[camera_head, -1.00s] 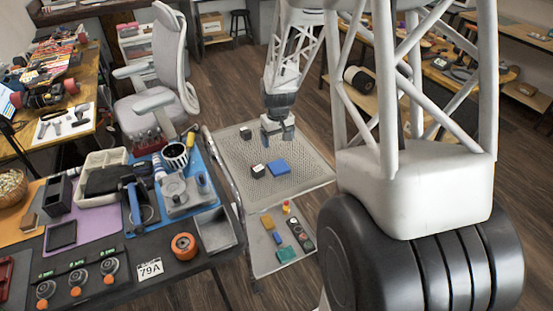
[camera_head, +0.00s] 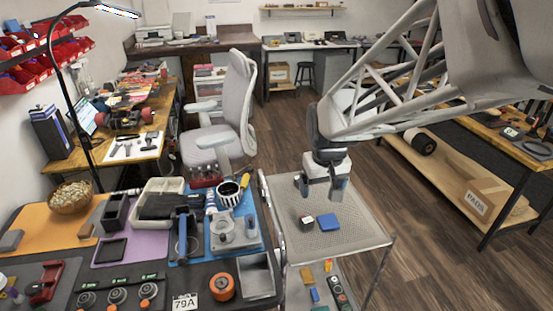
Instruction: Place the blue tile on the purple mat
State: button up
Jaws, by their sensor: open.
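The blue tile (camera_head: 328,222) lies flat on the upper shelf of the grey mesh cart (camera_head: 352,232). A small dark block with a white face (camera_head: 306,222) sits just left of it. My gripper (camera_head: 321,190) points down above the cart, behind and above the tile, open and empty. The purple mat (camera_head: 146,246) lies on the workbench at the left. A black open box (camera_head: 115,212) and a black square tray (camera_head: 110,251) stand on the mat, and bare purple shows beside the tray.
An orange mat (camera_head: 45,228) and a blue mat (camera_head: 193,247) flank the purple one. A grey bin (camera_head: 257,276) and an orange roll (camera_head: 222,287) stand at the bench's right end. The lower cart shelf holds several small items.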

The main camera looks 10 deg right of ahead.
jog(key=s+a+r, duration=0.2)
jog(key=s, duration=0.6)
jog(key=s+a+r+t, duration=0.1)
jog(key=s+a+r, duration=0.2)
jog(key=s, duration=0.6)
jog(key=shift+s+a+r, duration=0.2)
jog(key=shift+a+r, duration=0.05)
jog(key=shift+a, duration=0.1)
jog(key=o, duration=0.3)
jog(key=shift+w, duration=0.1)
